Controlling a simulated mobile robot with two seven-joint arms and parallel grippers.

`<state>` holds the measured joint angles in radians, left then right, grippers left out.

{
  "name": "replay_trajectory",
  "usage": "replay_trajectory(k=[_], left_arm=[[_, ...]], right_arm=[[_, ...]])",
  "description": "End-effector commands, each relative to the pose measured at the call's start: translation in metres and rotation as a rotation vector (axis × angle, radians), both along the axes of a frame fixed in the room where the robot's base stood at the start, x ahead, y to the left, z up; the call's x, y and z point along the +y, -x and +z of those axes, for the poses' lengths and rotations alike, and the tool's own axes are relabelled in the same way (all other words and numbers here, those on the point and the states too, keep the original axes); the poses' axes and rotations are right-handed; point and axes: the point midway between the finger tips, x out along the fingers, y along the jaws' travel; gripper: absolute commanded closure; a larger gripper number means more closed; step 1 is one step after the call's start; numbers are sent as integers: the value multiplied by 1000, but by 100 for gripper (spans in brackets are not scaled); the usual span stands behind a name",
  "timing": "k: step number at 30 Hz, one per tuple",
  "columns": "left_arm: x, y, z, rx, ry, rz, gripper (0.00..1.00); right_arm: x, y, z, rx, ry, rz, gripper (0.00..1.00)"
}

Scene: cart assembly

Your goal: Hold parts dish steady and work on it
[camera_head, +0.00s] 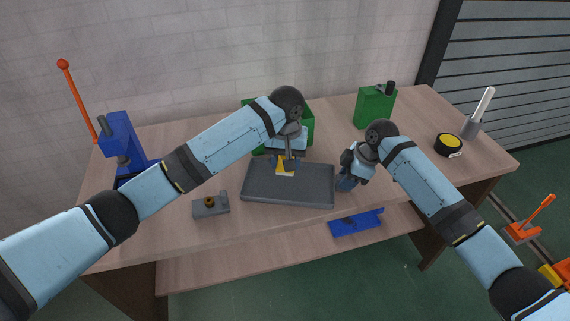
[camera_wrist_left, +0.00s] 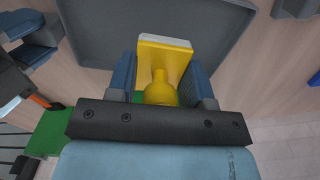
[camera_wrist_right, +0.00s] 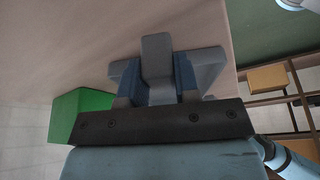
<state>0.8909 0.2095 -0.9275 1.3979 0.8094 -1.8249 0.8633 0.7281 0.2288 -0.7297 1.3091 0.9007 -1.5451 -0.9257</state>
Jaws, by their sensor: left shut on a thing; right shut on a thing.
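The parts dish (camera_head: 262,187) is a shallow dark grey tray lying flat near the table's front edge. My left gripper (camera_head: 285,163) is over its back part, shut on a yellow tool (camera_wrist_left: 163,62) with a rounded handle and a flat head with a pale edge. The head points toward the dish floor; I cannot tell whether it touches. My right gripper (camera_head: 347,182) is low beside the dish's right edge. It is shut on a grey piece (camera_wrist_right: 157,62) between its blue fingers. I cannot tell whether this piece belongs to the dish.
A green bin (camera_head: 308,126) stands behind the dish. A grey block (camera_head: 211,207) lies to its left, and a blue press with an orange lever (camera_head: 119,135) stands farther left. A green canister (camera_head: 375,107) and yellow tape roll (camera_head: 449,144) stand right. A blue part (camera_head: 356,222) is below the front edge.

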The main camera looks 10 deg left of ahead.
Motion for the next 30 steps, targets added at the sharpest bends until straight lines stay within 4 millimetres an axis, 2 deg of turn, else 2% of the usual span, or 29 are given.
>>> replay_trajectory(k=[2, 3, 6, 7, 15, 19, 30], left_arm=[[0, 0, 0, 0, 0, 0, 79], [0, 0, 0, 0, 0, 0, 79], [0, 0, 0, 0, 0, 0, 79], [0, 0, 0, 0, 0, 0, 79], [0, 0, 0, 0, 0, 0, 79], [0, 0, 0, 0, 0, 0, 79], [0, 0, 0, 0, 0, 0, 79]], right_arm=[[0, 0, 0, 0, 0, 0, 100], [0, 0, 0, 0, 0, 0, 66], [0, 0, 0, 0, 0, 0, 43], [0, 0, 0, 0, 0, 0, 41], [-1, 0, 1, -1, 0, 0, 41], [-4, -1, 11, -3, 0, -1, 41], [-30, -1, 82, -3, 1, -1, 41]])
